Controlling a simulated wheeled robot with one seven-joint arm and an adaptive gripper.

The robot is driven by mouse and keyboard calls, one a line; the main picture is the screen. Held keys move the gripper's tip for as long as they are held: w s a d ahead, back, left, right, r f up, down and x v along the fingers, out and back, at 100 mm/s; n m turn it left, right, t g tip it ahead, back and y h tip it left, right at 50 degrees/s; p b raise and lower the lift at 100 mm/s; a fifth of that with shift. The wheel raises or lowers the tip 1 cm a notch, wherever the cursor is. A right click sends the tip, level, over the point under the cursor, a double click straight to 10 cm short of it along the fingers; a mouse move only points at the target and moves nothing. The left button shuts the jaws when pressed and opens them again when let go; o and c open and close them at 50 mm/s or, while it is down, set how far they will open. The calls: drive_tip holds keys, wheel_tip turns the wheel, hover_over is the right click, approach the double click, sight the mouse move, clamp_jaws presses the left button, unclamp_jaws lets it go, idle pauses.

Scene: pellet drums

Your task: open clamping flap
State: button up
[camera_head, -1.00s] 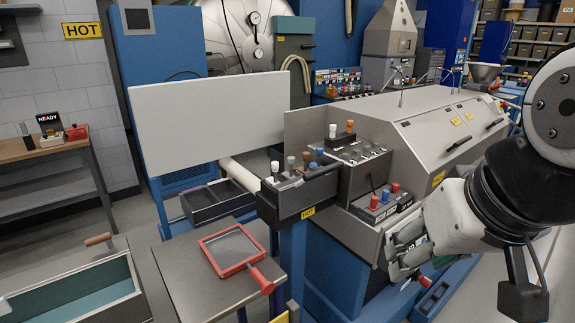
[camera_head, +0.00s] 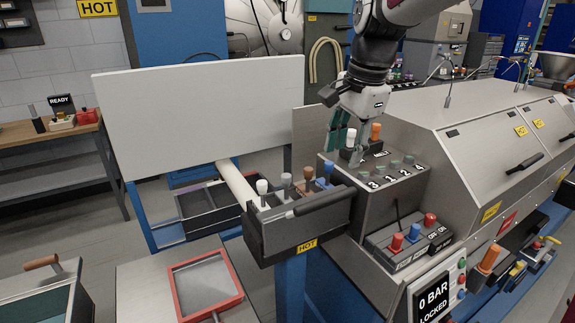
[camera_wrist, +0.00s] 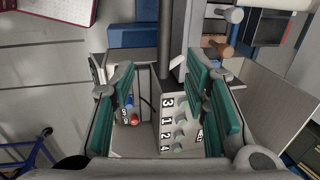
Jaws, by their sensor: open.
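A dark grey box (camera_head: 290,232) marked HOT sits at the end of the machine, with a black bar handle (camera_head: 324,200) along its top edge. Several knobbed levers stand on it, white, grey, brown and blue. I cannot tell for sure which part is the clamping flap. My gripper (camera_head: 347,130) points down above the numbered panel (camera_head: 385,178), close to its white-knobbed lever (camera_head: 350,140) and orange-knobbed lever (camera_head: 375,133). In the wrist view my gripper (camera_wrist: 163,85) has its green finger pads wide apart with nothing between them, over the panel numbers (camera_wrist: 167,125).
A switch box (camera_head: 407,245) with red and blue knobs stands below the panel. A display (camera_head: 432,300) reads 0 BAR LOCKED. A large white plate (camera_head: 200,115) stands behind the box. A red-framed tray (camera_head: 205,285) lies on a side table at the front.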

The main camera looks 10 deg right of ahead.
sight(331, 196)
drive_tip(key=w+f, duration=0.1)
drive_tip(key=f, duration=0.3)
drive_tip(key=w+f+p, duration=0.1)
drive_tip(key=f, duration=0.4)
drive_tip(key=w+f, duration=0.1)
drive_tip(key=f, duration=0.3)
drive_tip(key=shift+w+a+f+p, duration=0.25)
drive_tip(key=shift+a+f+p, duration=0.1)
drive_tip(key=shift+a+f, duration=0.05)
clamp_jaws()
